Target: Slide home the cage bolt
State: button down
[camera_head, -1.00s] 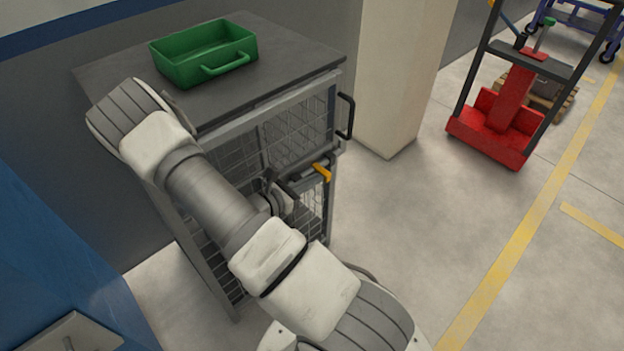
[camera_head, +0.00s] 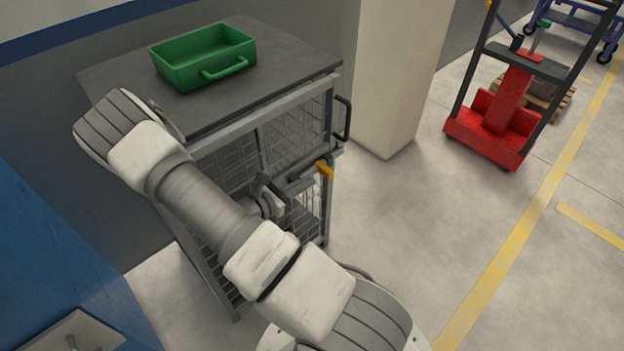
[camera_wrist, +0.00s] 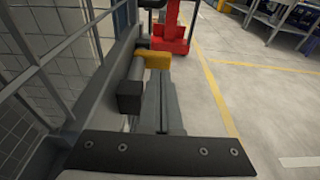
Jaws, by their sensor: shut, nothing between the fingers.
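The wire-mesh cage (camera_head: 265,112) stands against the wall with its mesh front facing right. The bolt's orange end piece (camera_head: 324,170) is near the right edge of the front, below the black handle. It also shows in the wrist view (camera_wrist: 152,60), with a grey bar and a dark block (camera_wrist: 130,97) on its near side. My gripper (camera_head: 302,180) is shut and empty at the front. In the wrist view its grey fingers (camera_wrist: 160,90) point along the bolt, just right of the dark block. I cannot tell whether they touch the bolt. My arm hides part of the cage.
A green tray (camera_head: 170,72) sits on the cage's dark top (camera_head: 285,62). A black handle (camera_head: 343,118) juts from the front's right edge. A pale pillar (camera_head: 390,110) stands behind it. A red stacker (camera_head: 490,135) is farther right. The floor between is clear.

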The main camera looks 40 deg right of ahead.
jog(key=p+v, duration=0.2)
jog(key=v, duration=0.7)
jog(key=shift+a, duration=0.45)
jog(key=shift+a, duration=0.1)
